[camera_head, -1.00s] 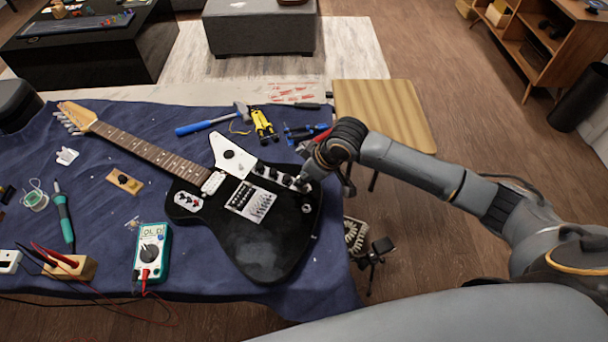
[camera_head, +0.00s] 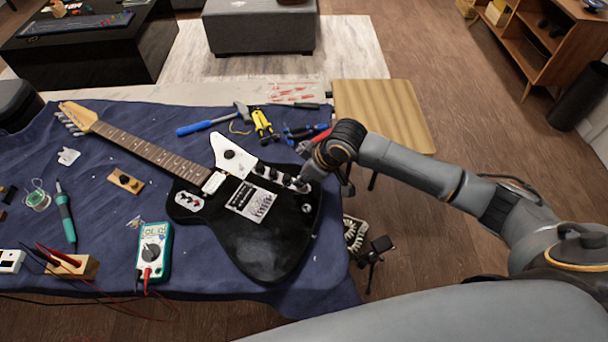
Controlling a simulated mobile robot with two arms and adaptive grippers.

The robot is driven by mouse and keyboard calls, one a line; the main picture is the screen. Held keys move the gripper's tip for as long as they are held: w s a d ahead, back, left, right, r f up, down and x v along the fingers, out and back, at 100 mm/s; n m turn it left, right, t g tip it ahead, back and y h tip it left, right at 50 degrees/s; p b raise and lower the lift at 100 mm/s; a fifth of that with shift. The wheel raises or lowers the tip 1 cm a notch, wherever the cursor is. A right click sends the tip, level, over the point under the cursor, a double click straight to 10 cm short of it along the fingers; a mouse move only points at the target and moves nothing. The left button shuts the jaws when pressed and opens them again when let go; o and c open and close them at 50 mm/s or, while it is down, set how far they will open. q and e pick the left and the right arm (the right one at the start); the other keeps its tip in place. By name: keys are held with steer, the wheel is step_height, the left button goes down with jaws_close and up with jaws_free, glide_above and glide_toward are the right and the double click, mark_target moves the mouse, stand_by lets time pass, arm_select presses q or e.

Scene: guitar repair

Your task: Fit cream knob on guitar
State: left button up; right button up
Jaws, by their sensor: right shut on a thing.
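The black guitar (camera_head: 275,240) lies on the blue cloth with its neck toward the upper left. A row of dark knobs (camera_head: 272,174) runs along the white plate on its upper right edge. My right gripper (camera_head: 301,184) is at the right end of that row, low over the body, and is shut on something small. What it holds is hidden by the fingers, and I cannot make out a cream knob. My left gripper is not in view.
A hammer (camera_head: 210,121), yellow wire strippers (camera_head: 263,125) and blue-handled pliers (camera_head: 303,131) lie behind the guitar. A wooden stool (camera_head: 383,110) stands beyond the table's right edge.

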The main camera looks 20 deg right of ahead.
steer(key=shift+f, duration=0.75)
stand_by(0.4)
steer(key=shift+p, duration=0.35)
stand_by(0.8)
steer(key=o, duration=1.3)
steer(key=shift+r, duration=0.1)
steer(key=shift+r+p, duration=3.45)
steer(key=shift+p, duration=0.55)
